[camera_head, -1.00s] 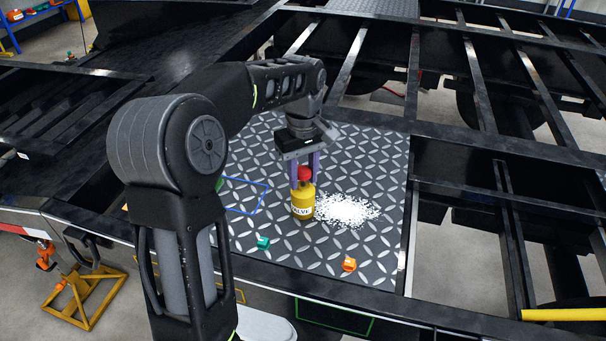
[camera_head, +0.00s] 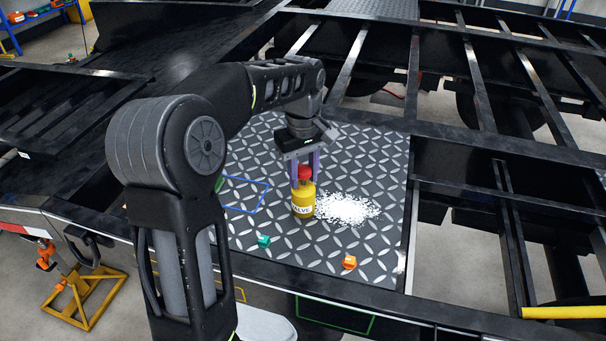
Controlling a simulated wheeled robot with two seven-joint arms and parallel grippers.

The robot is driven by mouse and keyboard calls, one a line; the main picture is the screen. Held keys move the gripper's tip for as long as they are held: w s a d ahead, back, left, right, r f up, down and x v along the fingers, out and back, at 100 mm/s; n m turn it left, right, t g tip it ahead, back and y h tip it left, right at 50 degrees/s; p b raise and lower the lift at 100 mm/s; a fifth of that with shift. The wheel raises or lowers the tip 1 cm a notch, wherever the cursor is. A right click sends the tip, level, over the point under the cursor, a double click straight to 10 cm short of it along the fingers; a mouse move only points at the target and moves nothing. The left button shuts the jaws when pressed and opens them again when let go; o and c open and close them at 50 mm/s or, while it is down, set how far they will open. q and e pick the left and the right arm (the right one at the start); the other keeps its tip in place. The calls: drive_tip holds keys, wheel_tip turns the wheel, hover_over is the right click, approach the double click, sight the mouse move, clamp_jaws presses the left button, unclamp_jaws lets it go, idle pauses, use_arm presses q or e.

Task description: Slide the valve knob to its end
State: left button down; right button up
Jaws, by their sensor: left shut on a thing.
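The valve (camera_head: 303,204) is a yellow cylinder with a white label reading VALVE. It stands upright on the diamond-pattern metal plate (camera_head: 330,252). Its red knob (camera_head: 304,173) sits on top. My left gripper (camera_head: 305,176) points straight down over the valve and is shut on the red knob, with one purple finger on each side of it. My right gripper is not in view.
A patch of white granules (camera_head: 346,209) lies just right of the valve. A green block (camera_head: 263,241) and an orange block (camera_head: 349,262) lie nearer on the plate. A blue outline (camera_head: 262,200) marks the plate at left. Dark frame beams with open gaps surround it.

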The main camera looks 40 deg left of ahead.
sight(305, 168)
use_arm(q)
drive_tip(key=shift+s+d+f, duration=0.1)
drive_tip(key=shift+s+f, duration=0.2)
drive_tip(key=shift+f, duration=0.55)
drive_tip(key=c, duration=0.9)
unclamp_jaws()
drive_tip(key=shift+f, duration=0.1)
drive_tip(key=r, duration=0.9)
drive_tip(key=shift+w+r+p, duration=0.35)
drive_tip(key=shift+p, duration=0.05)
